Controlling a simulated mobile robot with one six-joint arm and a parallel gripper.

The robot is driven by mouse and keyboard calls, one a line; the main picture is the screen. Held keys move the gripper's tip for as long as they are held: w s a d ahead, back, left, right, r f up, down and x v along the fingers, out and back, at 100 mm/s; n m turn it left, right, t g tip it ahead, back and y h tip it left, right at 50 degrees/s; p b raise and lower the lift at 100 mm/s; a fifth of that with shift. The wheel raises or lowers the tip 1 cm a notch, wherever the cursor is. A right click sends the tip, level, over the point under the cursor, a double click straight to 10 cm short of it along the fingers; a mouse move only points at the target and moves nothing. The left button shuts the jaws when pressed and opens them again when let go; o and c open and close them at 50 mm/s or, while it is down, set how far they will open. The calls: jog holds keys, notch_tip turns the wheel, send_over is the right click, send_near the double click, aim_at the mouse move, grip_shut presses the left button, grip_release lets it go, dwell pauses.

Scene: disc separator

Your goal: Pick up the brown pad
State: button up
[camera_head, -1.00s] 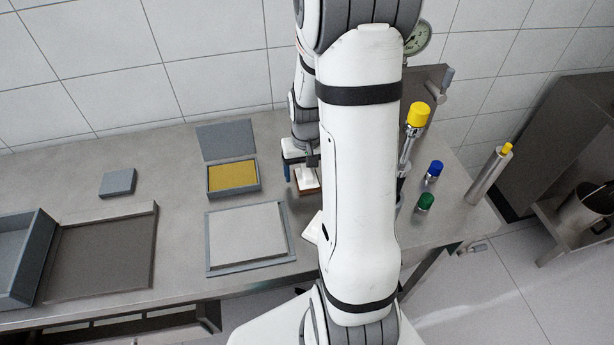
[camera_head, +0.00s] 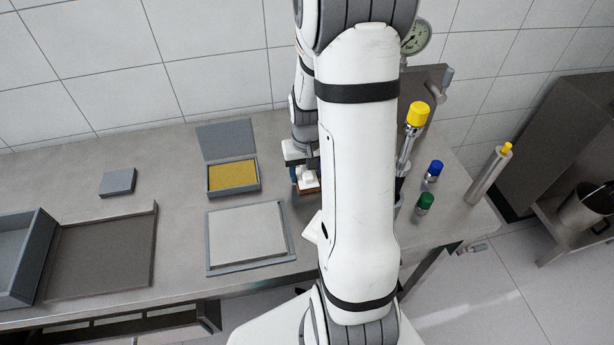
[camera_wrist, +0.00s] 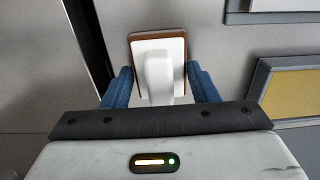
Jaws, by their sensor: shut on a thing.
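The brown pad (camera_wrist: 135,42) is a small block with a brown rim and a white top with a raised white grip (camera_wrist: 160,75). In the wrist view my gripper (camera_wrist: 160,84) has its blue fingers on both sides of the pad, shut on it. In the head view the brown pad (camera_head: 309,188) shows just below my gripper (camera_head: 304,178), partly hidden by my arm. I cannot tell whether the pad still touches the bench.
An open grey box with a yellow insert (camera_head: 232,178) stands left of the gripper. A grey tray with a pale sheet (camera_head: 209,245) lies in front of it. Yellow-, blue- (camera_head: 435,168) and green-capped (camera_head: 426,201) items stand right of my arm.

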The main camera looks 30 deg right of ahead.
notch_tip(320, 180, up, 10)
jog(key=shift+r, duration=0.1)
jog(key=o, duration=0.5)
jog(key=c, duration=0.4)
